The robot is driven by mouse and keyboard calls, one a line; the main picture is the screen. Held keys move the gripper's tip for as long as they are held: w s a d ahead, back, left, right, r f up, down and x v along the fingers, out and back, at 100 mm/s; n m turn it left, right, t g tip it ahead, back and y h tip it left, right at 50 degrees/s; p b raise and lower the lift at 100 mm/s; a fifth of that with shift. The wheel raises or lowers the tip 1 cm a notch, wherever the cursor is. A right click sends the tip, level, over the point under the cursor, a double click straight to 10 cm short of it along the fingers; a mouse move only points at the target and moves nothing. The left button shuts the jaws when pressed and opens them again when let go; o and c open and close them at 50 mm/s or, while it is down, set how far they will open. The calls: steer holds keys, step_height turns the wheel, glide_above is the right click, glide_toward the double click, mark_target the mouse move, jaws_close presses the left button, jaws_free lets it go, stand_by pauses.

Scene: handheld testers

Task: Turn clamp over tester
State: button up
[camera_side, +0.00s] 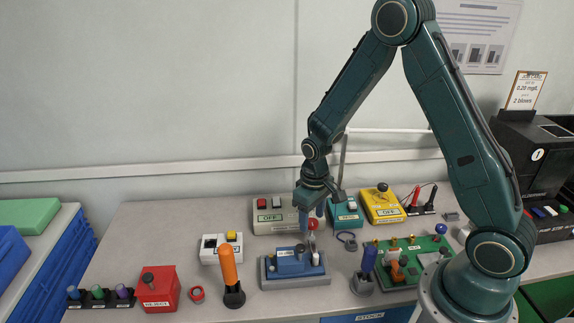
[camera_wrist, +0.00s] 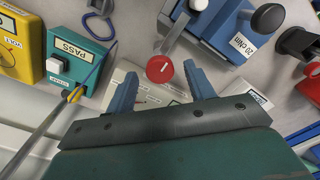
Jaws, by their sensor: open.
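The tester (camera_side: 281,268) is a blue block on a grey base at the front middle of the bench, with a black knob and a white label. It also shows at the top right of the wrist view (camera_wrist: 232,32). Its clamp is a metal lever (camera_wrist: 176,28) ending in a red round knob (camera_wrist: 160,69) with a white mark. My gripper (camera_side: 313,218) is open and points down. In the wrist view the knob lies between its blue fingertips (camera_wrist: 161,75), with gaps on both sides.
Behind the tester stand a grey box (camera_side: 270,227), a teal PASS box (camera_side: 344,219) and a yellow meter (camera_side: 388,212). A green circuit board (camera_side: 428,247) lies right, beside a blue-handled stand (camera_side: 368,260). An orange handle (camera_side: 229,265) and a red box (camera_side: 160,292) stand left.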

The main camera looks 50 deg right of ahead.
mark_target(313, 223)
step_height(313, 223, up, 13)
stand_by(0.7)
steer(key=shift+r, duration=0.1)
steer(key=s+a+r+t, duration=0.2)
steer(key=s+r, duration=0.5)
steer(key=s, duration=0.3)
steer(key=s+a+r+t, duration=0.2)
steer(key=s+r+t, duration=0.1)
steer(key=s+r, duration=0.4)
steer(key=s, duration=0.3)
steer(key=shift+a+r+t, duration=0.15)
steer(key=shift+a+t, duration=0.15)
